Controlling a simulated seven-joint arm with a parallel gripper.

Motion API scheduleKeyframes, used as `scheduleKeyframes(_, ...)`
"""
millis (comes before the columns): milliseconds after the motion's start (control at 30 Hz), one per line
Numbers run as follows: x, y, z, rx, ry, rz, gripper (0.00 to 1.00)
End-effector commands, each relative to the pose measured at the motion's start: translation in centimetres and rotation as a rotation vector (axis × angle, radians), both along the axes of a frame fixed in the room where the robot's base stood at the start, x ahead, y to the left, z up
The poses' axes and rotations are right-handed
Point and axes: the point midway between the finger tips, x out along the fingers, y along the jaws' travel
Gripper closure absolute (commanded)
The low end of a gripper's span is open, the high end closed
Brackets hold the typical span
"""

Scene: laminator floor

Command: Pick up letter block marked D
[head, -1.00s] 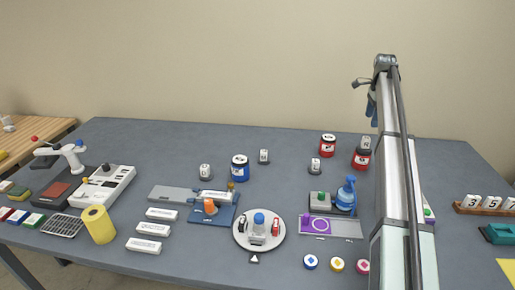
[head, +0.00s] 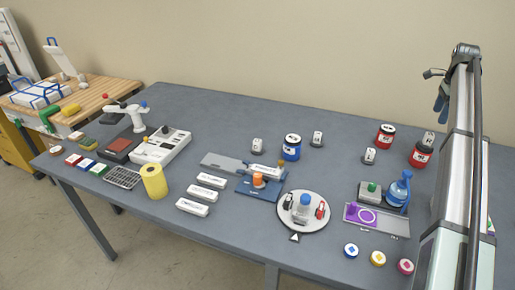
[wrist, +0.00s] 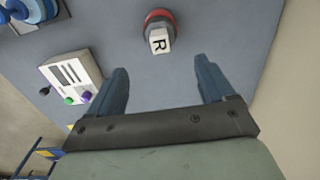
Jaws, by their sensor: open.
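Several small white letter blocks stand on dark round bases along the back of the grey table. I cannot read a D on any of them for certain. Three with letters too small to read are the left block (head: 257,145), the middle block (head: 317,138) and the right block (head: 369,155). A farther block marked R (head: 429,138) stands by the red cans and also shows in the wrist view (wrist: 160,42). My gripper (wrist: 163,75) is open with nothing between its blue fingers. In the head view my gripper (head: 441,101) is raised high above the right side.
A blue can (head: 291,147) stands between two blocks. Red cans (head: 384,136) (head: 420,155) crowd the right-hand blocks.

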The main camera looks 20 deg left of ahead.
Motion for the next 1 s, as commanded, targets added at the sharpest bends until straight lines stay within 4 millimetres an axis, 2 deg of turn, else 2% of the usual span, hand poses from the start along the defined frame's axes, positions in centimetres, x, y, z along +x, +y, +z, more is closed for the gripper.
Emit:
scheduleKeyframes(100,0.0,0.0,0.0,0.000,0.000,0.000,0.17)
scheduleKeyframes(333,0.0,0.0,0.0,0.000,0.000,0.000,0.38)
scheduleKeyframes(533,0.0,0.1,0.0,0.000,0.000,0.001,0.38)
scheduleKeyframes(633,0.2,1.1,0.0,0.000,0.000,0.012,0.38)
scheduleKeyframes(767,0.7,5.3,0.0,0.000,0.000,0.057,0.38)
scheduleKeyframes(867,1.0,10.5,-0.3,0.001,0.003,0.114,0.38)
scheduleKeyframes(1000,0.9,18.6,-0.8,0.000,0.008,0.201,0.38)
